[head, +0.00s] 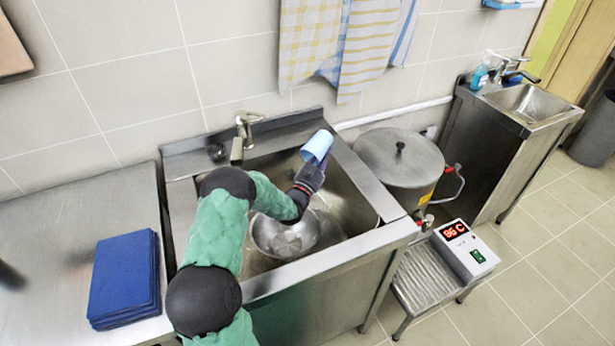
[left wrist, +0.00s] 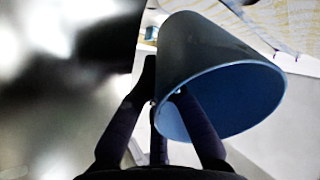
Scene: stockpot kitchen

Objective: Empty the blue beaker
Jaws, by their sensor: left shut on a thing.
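The blue beaker (head: 316,147) is in my left gripper (head: 308,178), above the right part of the steel sink (head: 352,188). The beaker is tilted. In the left wrist view the beaker (left wrist: 205,55) shows its dark outer wall and its open mouth with a pale blue rim toward the lower right. The part of its inside that shows is plain blue, and I see no liquid there. The left gripper's dark fingers (left wrist: 165,95) are shut on the beaker's wall. My right gripper is in neither view.
A steel bowl (head: 285,236) sits in the sink below my left arm. A faucet (head: 246,125) stands at the sink's back edge. A lidded pot (head: 398,165) is to the right, with a red 96 C display (head: 455,230) in front. Blue cloths (head: 125,278) lie on the left counter.

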